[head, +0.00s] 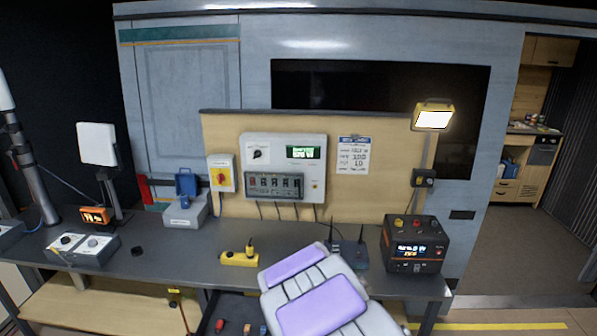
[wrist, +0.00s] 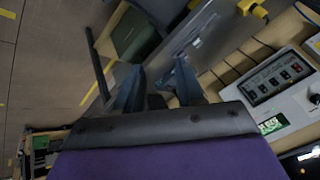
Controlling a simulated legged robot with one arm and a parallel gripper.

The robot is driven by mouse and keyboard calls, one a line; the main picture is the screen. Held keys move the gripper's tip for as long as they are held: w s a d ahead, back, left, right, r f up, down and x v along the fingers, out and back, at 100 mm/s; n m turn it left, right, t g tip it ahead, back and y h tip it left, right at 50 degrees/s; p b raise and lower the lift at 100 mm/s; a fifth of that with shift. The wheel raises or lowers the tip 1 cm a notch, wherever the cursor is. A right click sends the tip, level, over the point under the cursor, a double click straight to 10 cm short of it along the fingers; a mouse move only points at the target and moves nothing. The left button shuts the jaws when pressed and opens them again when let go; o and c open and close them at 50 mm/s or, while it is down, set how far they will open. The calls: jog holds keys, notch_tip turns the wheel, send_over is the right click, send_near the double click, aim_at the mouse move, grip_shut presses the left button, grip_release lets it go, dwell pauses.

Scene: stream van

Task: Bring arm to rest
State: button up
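My arm, grey with purple panels (head: 322,305), rises from the bottom of the head view in front of the workbench's front edge. My gripper's fingers cannot be made out in the head view. In the wrist view my gripper (wrist: 158,82) shows two dark blue fingers standing apart with an empty gap between them. Nothing is held. Behind the fingers the wrist view is tilted, with the bench top (wrist: 205,40) and floor beyond.
The dark workbench (head: 200,258) carries a yellow block (head: 240,258), a router with antennas (head: 347,254), a black power unit (head: 414,244) and a grey control box (head: 82,249). A switch panel (head: 285,167) is on the backboard. Open floor lies right (head: 520,255).

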jog(key=s+d+r+n+g, duration=0.2)
jog(key=s+d+r, duration=0.2)
jog(key=s, duration=1)
jog(key=s+d+r+n+g+b, duration=0.1)
jog(key=s+d+r+n+g, duration=0.2)
jog(key=s, duration=1.1)
jog(key=s+d+r+n+g+b, duration=0.1)
jog(key=s+d+r+n+g, duration=0.2)
jog(key=s, duration=1.1)
notch_tip(320, 180, up, 2)
jog(key=d, duration=0.2)
jog(key=shift+s+d, duration=0.15)
jog(key=shift+d, duration=0.2)
jog(key=shift+f, duration=0.15)
